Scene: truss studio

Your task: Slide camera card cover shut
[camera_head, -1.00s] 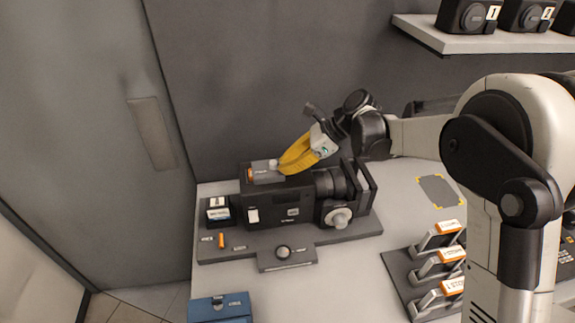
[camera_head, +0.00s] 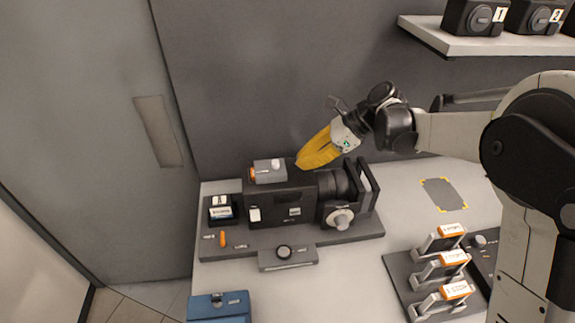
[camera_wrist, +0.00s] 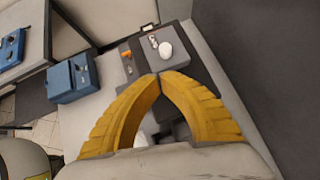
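The black camera (camera_head: 280,208) stands on a dark grey base board. On its top left lies a grey cover plate (camera_head: 268,176) with a pale round knob (camera_head: 276,163) and an orange mark at its left end. The knob also shows in the wrist view (camera_wrist: 165,49). I cannot tell whether a card slot under the plate is fully covered. My gripper (camera_head: 300,165) has yellow fingers pointing down and left. It is just right of the plate and appears above the camera top, apart from the knob. In the wrist view the fingertips (camera_wrist: 159,75) meet with nothing visible between them.
A lens and upright plates (camera_head: 362,190) stand at the camera's right. A card holder (camera_head: 220,211) is at its left, and a knobbed block (camera_head: 287,257) in front. A blue box (camera_head: 219,306) is at the table's front left. A dark wall rises close behind.

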